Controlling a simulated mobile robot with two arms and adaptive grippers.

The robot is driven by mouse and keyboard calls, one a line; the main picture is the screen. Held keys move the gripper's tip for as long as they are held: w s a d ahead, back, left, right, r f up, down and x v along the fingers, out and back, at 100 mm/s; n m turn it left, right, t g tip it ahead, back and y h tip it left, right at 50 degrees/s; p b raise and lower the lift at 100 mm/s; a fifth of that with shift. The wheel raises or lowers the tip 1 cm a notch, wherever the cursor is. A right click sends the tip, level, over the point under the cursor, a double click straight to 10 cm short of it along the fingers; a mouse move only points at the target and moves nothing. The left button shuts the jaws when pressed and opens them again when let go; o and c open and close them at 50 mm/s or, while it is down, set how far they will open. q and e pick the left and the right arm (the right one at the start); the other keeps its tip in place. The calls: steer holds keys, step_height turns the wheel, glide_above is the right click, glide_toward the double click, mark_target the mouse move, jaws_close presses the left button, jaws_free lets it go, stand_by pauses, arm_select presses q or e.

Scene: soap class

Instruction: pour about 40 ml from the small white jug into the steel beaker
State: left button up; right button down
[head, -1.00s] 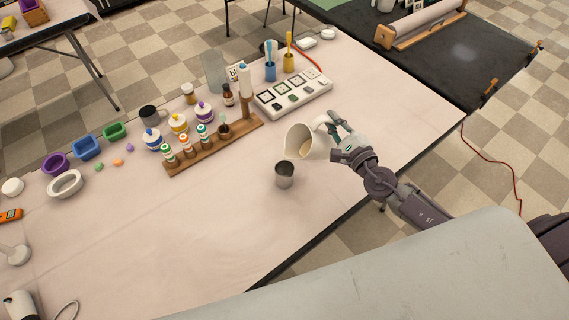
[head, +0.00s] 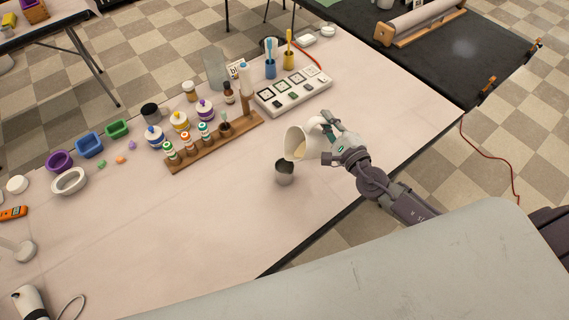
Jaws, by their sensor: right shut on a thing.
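The small white jug (head: 297,140) is tilted to the left, with pale contents showing inside its mouth. My right gripper (head: 327,126) is shut on the jug at its handle side and holds it above the table. The steel beaker (head: 284,176) stands upright on the table just below and left of the jug. The jug's lower lip is over the beaker's far rim. I cannot make out a stream, and the liquid level in the beaker is too small to tell. My left gripper is not in view.
A wooden rack (head: 215,145) with several small bottles stands left of the beaker. A white tray of squares (head: 292,92) lies behind the jug. Coloured bowls (head: 89,145) and a white dish (head: 70,181) are at the far left. The table (head: 200,225) is clear in front.

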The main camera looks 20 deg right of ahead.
mark_target(317, 119)
steer(key=shift+s+a+r+n+p, duration=0.1)
steer(key=shift+a+r+n+p, duration=0.8)
steer(key=shift+p, duration=0.6)
steer(key=shift+s+a+n+p, duration=0.15)
steer(key=shift+a+n+p, duration=0.5)
steer(key=shift+a+n, duration=0.05)
stand_by(1.7)
steer(key=d+f+m+b, duration=0.1)
steer(key=b, duration=0.1)
steer(key=d+m+b, duration=0.1)
steer(key=d+f+m+b, duration=0.1)
steer(key=b, duration=0.1)
steer(key=shift+w+d+f+b, duration=0.25)
steer(key=shift+f+b, duration=0.05)
steer(key=shift+d+r+m, duration=0.15)
steer(key=shift+r+m, duration=0.1)
steer(key=shift+m, duration=0.25)
steer(key=shift+w+p, duration=0.1)
steer(key=shift+p, duration=0.2)
steer(key=shift+r, duration=0.1)
